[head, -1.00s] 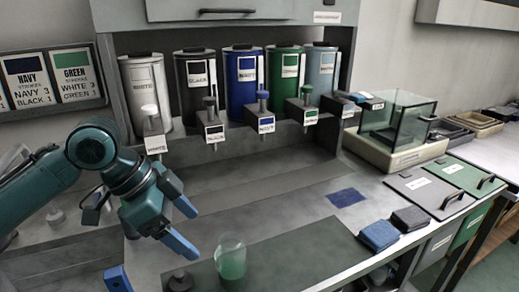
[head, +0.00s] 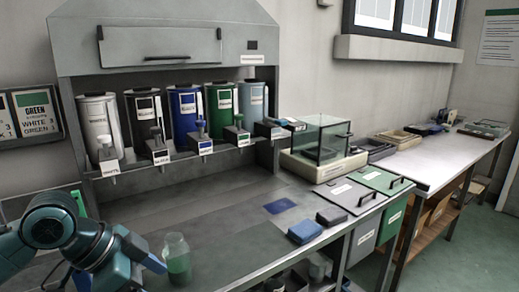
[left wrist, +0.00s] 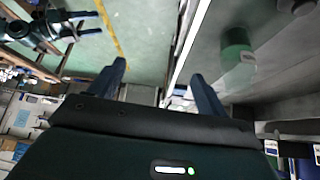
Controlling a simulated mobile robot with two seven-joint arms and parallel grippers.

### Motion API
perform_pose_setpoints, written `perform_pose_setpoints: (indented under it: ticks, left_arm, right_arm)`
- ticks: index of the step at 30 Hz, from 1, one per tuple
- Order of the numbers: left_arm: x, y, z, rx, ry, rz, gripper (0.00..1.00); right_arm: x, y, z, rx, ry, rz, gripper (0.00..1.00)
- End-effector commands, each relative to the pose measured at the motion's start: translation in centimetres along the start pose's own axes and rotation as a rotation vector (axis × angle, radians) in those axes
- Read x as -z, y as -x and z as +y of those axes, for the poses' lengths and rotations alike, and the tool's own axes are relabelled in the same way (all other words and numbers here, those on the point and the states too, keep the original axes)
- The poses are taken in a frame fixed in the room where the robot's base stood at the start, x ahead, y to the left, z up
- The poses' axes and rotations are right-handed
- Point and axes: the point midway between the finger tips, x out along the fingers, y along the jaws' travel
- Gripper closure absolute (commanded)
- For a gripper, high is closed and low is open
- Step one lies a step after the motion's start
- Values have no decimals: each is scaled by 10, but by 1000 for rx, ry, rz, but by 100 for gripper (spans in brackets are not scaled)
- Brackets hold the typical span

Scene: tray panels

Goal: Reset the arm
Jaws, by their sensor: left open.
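My left gripper (head: 125,272) is at the lower left of the head view, empty, just left of a glass jar holding green contents (head: 178,262). In the left wrist view, its two fingers (left wrist: 160,88) stand apart with nothing between them. The jar (left wrist: 237,55) also shows there, to the right of the fingers and apart from them. What looks like my right gripper (left wrist: 88,23) is at the upper left of the left wrist view, its two dark fingers spread and empty. It is outside the head view.
Labelled canisters, white (head: 98,128), black, blue (head: 186,115), green and grey, stand in the dispenser at the back. A glass box (head: 322,140), a blue pad (head: 304,231), a dark pad (head: 331,216) and grey and green lids (head: 380,181) are to the right.

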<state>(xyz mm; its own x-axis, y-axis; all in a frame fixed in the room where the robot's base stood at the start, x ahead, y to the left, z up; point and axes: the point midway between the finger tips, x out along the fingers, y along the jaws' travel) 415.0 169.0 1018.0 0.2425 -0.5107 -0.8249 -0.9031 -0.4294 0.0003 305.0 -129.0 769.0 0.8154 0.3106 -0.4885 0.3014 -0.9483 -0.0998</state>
Motion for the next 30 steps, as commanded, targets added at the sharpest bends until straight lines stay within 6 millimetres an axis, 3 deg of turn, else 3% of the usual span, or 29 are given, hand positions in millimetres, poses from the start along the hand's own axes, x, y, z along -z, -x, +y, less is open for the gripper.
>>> perform_pose_setpoints:
  ticks: [8, 14, 22, 30]
  left_arm:
    - [8, -69, 1, 54, 137, 187, 24]
    - [-6, -122, 12, 158, 311, 344, 24]
    - [-63, -162, 46, 353, 520, 429, 24]
    - [-132, -171, 101, 541, 621, 387, 24]
  right_arm:
    - [12, 5, 2, -14, 9, -6, 35]
    - [14, 10, 4, -25, 17, -30, 35]
    - [17, 16, 7, -38, 29, -56, 35]
    - [18, 21, 10, -51, 38, -77, 35]
